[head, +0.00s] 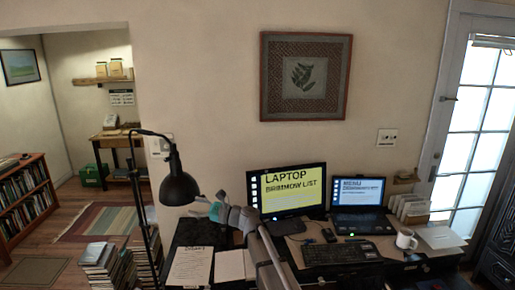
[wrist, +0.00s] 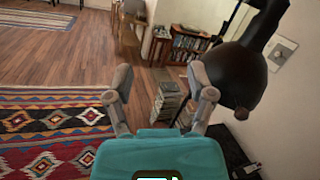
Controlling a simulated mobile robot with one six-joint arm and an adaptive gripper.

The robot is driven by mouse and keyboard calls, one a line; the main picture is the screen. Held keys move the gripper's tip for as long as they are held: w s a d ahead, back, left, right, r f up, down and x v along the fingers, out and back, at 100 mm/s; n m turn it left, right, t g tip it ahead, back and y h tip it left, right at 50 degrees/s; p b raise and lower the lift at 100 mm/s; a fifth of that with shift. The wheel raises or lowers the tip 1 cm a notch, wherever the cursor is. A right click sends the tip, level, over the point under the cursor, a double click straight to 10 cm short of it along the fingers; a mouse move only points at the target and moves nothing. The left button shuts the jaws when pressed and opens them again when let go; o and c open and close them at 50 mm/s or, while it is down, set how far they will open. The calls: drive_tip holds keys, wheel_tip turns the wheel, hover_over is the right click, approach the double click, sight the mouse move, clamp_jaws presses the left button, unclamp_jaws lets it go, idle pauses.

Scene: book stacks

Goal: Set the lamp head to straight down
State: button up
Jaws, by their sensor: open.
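The lamp has a black bell-shaped head (head: 178,187) hanging from a curved neck on a thin dark pole (head: 146,215). In the head view its wide end faces mostly downward; I cannot tell its exact tilt. In the wrist view the lamp head (wrist: 236,74) is large at the right, beside and partly behind the right finger. My gripper (head: 199,207) is just right of and below the lamp head's rim in the head view. In the wrist view my gripper (wrist: 160,88) has its fingers spread with nothing between them. I cannot tell whether the right finger touches the lamp head.
A desk with a monitor (head: 287,190), a laptop (head: 358,196), a keyboard (head: 341,252) and a mug (head: 406,240) stands right of the lamp. Book stacks (head: 100,260) stand on the floor around the pole. A wall is behind. Open floor with a patterned rug (wrist: 50,132) lies left in the wrist view.

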drive_tip(key=s+d+f+n+g+h+b, duration=0.1)
drive_tip(key=s+d+f+n+h+b, duration=0.1)
drive_tip(key=s+d+f+n+h, duration=0.55)
drive_tip(key=s+d+f+n+g+h+b, duration=0.1)
drive_tip(key=s+d+f+n+h+b, duration=0.2)
drive_tip(key=d+f, duration=0.7)
drive_tip(key=s+d+f+n+h+b, duration=0.1)
drive_tip(key=s+d+f+n+h, duration=0.1)
drive_tip(key=d, duration=0.4)
drive_tip(key=s+d+f+n+g+h+b, duration=0.1)
drive_tip(key=s+d+f+n+h, duration=0.1)
drive_tip(key=s+d+f, duration=0.4)
drive_tip(key=s+d+f+n+h+b, duration=0.2)
drive_tip(key=s+d+f+h, duration=0.2)
drive_tip(key=d, duration=0.4)
drive_tip(key=shift+s+d+f+g+h, duration=0.25)
drive_tip(key=shift+s+f+g+h, duration=0.15)
drive_tip(key=shift+s, duration=0.7)
drive_tip(key=shift+c, duration=0.6)
drive_tip(key=shift+f, duration=0.1)
